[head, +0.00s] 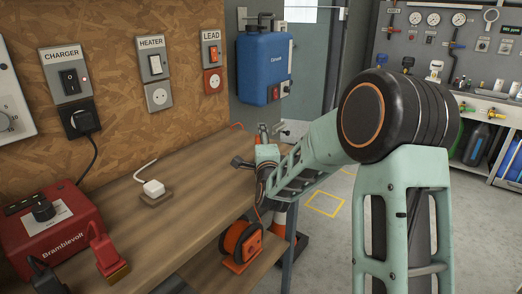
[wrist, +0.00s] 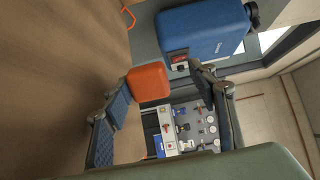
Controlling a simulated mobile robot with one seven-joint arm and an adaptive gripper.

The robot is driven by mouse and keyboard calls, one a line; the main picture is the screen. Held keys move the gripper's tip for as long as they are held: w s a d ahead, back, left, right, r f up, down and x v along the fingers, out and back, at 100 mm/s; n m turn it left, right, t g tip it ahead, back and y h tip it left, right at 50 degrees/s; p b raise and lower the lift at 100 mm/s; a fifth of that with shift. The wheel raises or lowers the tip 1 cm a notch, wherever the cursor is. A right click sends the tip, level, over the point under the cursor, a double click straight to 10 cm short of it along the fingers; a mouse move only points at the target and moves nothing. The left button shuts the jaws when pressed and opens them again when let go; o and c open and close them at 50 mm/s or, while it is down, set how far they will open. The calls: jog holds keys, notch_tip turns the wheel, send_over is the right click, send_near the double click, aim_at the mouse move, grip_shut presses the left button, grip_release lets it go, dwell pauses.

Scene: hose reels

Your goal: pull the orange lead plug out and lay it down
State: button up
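The orange plug (wrist: 148,83) shows in the wrist view between my fingertips, close to the brown wooden bench top. It appears against the left finger, with a clear gap to the right finger. My gripper (wrist: 161,76) is open around or just behind it; depth is hard to judge. In the head view my gripper (head: 255,165) is low over the right end of the bench, and the plug cannot be made out there. The orange LEAD socket (head: 212,81) on the wall has no plug in it. A bit of orange cord (wrist: 128,17) lies at the bench edge.
A blue box (head: 265,68) hangs on the wall behind my gripper. A black plug (head: 83,120) sits in the CHARGER socket. A white plug (head: 153,188), a red Bramblevolt unit (head: 52,228) and an orange reel (head: 241,243) are nearby.

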jog(key=s, duration=1.1)
jog(key=shift+s+r, duration=0.1)
jog(key=shift+s, duration=0.3)
jog(key=shift+d, duration=0.1)
